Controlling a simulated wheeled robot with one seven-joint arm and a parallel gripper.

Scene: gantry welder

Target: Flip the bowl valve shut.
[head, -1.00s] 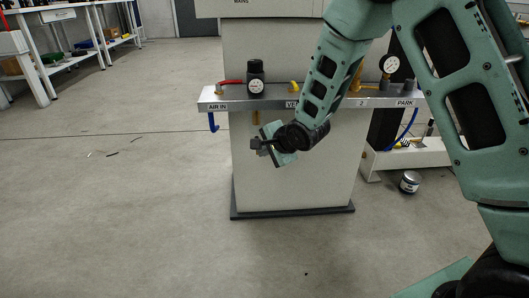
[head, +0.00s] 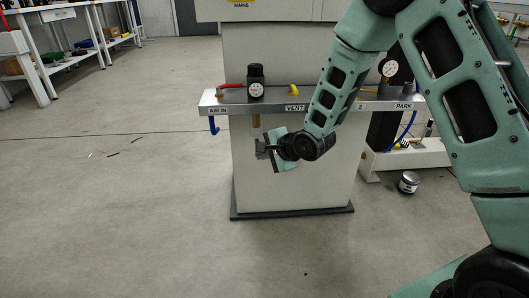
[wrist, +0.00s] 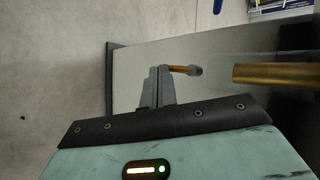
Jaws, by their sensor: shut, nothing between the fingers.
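My gripper (head: 262,149) is in front of the pale cabinet, below the labelled shelf; it also shows in the wrist view (wrist: 160,74), shut and empty. Close beside its fingertips in the wrist view is a slim brass lever (wrist: 181,69) with a grey end, probably the bowl valve's handle. I cannot tell whether the fingers touch it, and its other end is hidden behind them. A thicker brass cylinder (wrist: 277,75) stands apart at the right. In the head view a brass piece (head: 256,120) hangs under the shelf, below the black regulator with a gauge (head: 256,83).
The shelf (head: 230,109) carries a red lever (head: 230,86), a yellow handle (head: 293,90) and a second gauge (head: 388,68). A blue hook-shaped handle (head: 213,125) hangs at its left end. A can (head: 408,182) stands on the floor. The floor left is open.

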